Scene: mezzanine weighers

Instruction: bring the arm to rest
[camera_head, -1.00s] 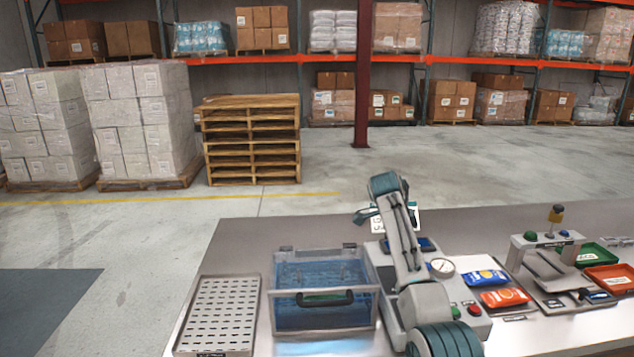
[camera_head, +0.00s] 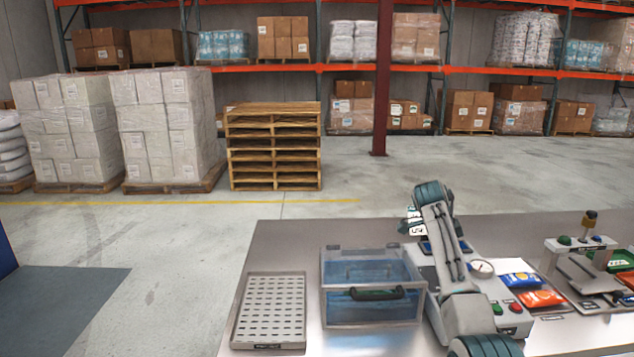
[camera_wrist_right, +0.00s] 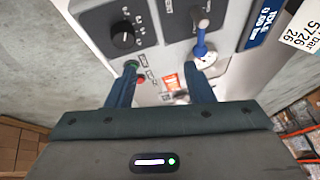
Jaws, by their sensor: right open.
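My right arm (camera_head: 445,235) rises from the bottom edge in the head view and bends over at a teal joint. It stands over a grey machine (camera_head: 425,262) on the table. My right gripper shows in the wrist view (camera_wrist_right: 163,88), its two teal fingers apart with nothing held between them. In the head view it is mostly hidden behind the arm. Beyond the fingers is the machine's panel, with a black knob (camera_wrist_right: 122,35), a blue-tipped lever (camera_wrist_right: 202,45) and a blue display (camera_wrist_right: 268,20). My left gripper is not in view.
A clear lidded box (camera_head: 340,312) and a slotted metal tray (camera_head: 240,330) stand left of the machine. Blue (camera_head: 519,280) and orange (camera_head: 541,299) packets lie at its right, near a second device (camera_head: 560,245). Open floor lies beyond the table.

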